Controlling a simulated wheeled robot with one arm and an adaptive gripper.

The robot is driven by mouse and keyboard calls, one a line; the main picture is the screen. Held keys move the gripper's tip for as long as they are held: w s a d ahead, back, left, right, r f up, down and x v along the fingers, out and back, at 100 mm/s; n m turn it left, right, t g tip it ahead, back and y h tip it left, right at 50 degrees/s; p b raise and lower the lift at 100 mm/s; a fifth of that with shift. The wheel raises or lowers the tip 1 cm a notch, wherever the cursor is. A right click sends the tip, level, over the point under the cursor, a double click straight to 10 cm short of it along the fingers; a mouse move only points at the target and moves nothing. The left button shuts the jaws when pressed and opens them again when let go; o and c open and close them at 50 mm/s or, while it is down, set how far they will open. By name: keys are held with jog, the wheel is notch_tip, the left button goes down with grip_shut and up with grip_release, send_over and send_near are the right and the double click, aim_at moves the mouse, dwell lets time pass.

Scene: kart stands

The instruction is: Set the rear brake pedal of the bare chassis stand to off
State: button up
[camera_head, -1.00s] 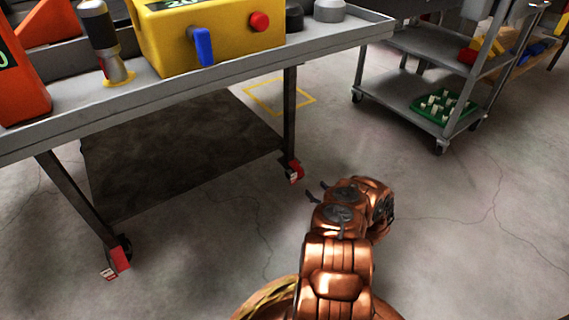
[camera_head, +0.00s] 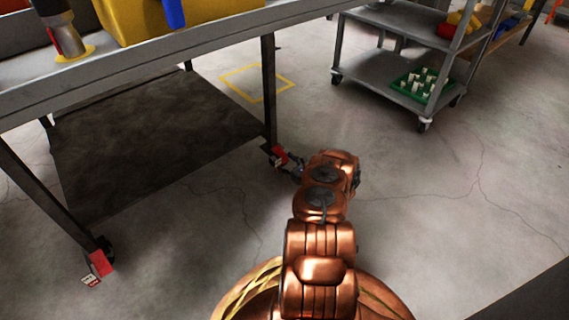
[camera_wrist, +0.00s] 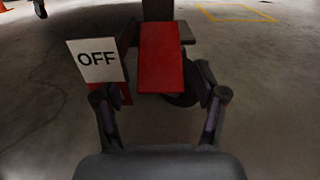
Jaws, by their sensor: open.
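A stand with a grey top (camera_head: 150,62) and a dark lower panel (camera_head: 150,140) fills the left of the head view. A red brake pedal (camera_head: 280,155) sits at its far leg's foot. In the wrist view the red pedal (camera_wrist: 162,58) lies ahead, between my fingers' lines, with a white OFF plate (camera_wrist: 97,60) to its left. A dark wheel shows partly behind it. My gripper (camera_wrist: 160,88) is open and empty, close to the pedal; contact cannot be told. In the head view my gripper (camera_head: 288,170) is small beside that foot.
Another red pedal (camera_head: 102,262) with a white tag is at the stand's near leg. A grey cart (camera_head: 385,75) with a green tray (camera_head: 420,98) stands at the back right. A yellow floor square (camera_head: 256,84) lies behind the stand. The floor right of my arm is clear.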

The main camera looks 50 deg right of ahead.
grip_shut()
dwell(0.7)
